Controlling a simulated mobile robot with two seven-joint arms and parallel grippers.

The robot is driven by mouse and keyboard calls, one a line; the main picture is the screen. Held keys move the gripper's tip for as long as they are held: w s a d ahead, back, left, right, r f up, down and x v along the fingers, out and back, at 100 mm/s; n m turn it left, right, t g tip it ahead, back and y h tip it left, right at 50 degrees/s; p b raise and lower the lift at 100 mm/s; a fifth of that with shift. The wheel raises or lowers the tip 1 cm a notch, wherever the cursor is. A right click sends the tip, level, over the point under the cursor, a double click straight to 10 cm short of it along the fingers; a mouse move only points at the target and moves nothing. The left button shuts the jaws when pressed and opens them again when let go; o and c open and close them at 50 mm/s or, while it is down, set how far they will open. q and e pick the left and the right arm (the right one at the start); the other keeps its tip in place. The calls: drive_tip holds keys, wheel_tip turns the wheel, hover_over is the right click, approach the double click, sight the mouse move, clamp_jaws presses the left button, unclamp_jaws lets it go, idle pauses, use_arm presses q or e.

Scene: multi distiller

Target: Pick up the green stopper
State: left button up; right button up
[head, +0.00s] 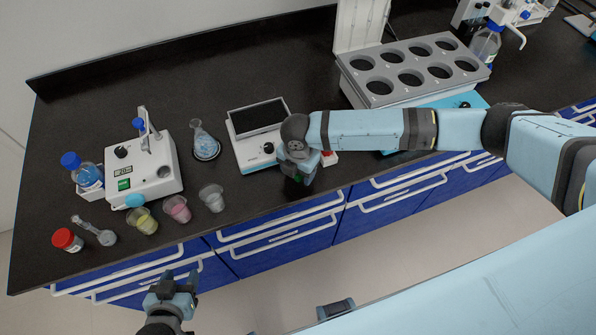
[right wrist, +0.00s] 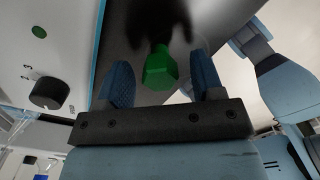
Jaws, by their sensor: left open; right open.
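The green stopper (right wrist: 160,68) shows in the right wrist view, lying between the two blue fingers of my right gripper (right wrist: 164,82). A gap shows on each side of it, so the fingers are apart and not closed on it. In the head view my right gripper (head: 300,168) points down at the front edge of the counter, beside the white device with a dark screen. It hides most of what is under it there, and I cannot make out the stopper clearly. My left gripper (head: 172,292) is open and empty, low in front of the counter.
The white screen device (head: 252,150) stands close to my right gripper. A grey rack with round holes (head: 412,68) is to its right. Left are a flask (head: 205,145), several small cups, a white instrument (head: 145,170) and a red-capped jar (head: 67,240). The counter's back left is clear.

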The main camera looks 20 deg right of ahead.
drive_tip(key=shift+f, duration=0.1)
drive_tip(key=shift+c, duration=0.2)
drive_tip(key=c, duration=0.9)
drive_tip(key=shift+c, duration=0.2)
